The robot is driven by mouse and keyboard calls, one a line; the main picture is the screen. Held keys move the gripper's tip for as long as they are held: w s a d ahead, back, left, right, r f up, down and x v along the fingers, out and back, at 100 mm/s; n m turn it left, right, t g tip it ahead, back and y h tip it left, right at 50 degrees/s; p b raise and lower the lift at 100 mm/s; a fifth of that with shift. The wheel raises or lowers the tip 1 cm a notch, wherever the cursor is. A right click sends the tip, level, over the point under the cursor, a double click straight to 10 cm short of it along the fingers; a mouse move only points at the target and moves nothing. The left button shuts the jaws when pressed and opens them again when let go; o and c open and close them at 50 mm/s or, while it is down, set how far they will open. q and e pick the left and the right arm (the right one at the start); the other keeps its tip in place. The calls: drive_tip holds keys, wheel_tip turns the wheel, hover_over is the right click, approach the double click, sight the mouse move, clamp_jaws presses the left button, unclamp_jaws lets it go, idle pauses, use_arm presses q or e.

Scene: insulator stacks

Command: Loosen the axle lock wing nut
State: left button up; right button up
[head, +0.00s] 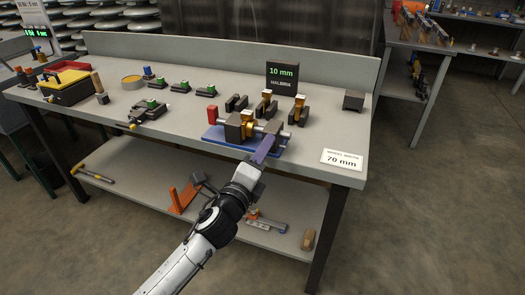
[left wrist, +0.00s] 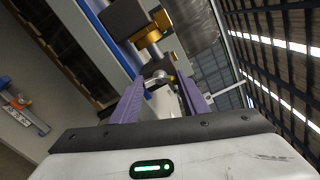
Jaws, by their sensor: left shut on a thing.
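A fixture with a blue base (head: 213,138), dark blocks and brass parts stands at the front of the workbench, with a red handle (head: 212,114) at its left end. My left gripper (head: 264,151), with purple fingers, reaches its right dark block from the front. In the left wrist view its fingers (left wrist: 157,86) stand on both sides of a small silver-grey metal piece, which looks like the axle lock wing nut (left wrist: 158,77). The gripper is shut on it. The fingers and block hide most of the nut in the head view. My right gripper is not in view.
A black sign (head: 282,78) reading 10 mm stands behind the fixture, near several dark and brass blocks. A white 70 mm card (head: 342,160) lies right of the fixture. Tools lie on the lower shelf (head: 150,185).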

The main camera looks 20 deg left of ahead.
use_arm(q)
drive_tip(key=n, duration=0.4)
drive_tip(key=shift+n+p, duration=0.3)
drive_tip(key=shift+n, duration=0.1)
idle(0.5)
drive_tip(key=o, duration=1.1)
drive_tip(key=shift+c, duration=0.2)
drive_tip(key=s, duration=1)
drive_tip(key=shift+s+a, duration=0.2)
drive_tip(key=shift+f, duration=0.1)
drive_tip(key=s+d+f+n+g+h+p, duration=0.2)
drive_tip(key=s+f+n+g, duration=0.7)
drive_tip(key=s+f+n, duration=0.6)
drive_tip(key=s+d+f+p, duration=0.1)
drive_tip(key=s+f, duration=0.6)
drive_tip(key=f, duration=0.2)
drive_tip(key=shift+d+n, duration=0.3)
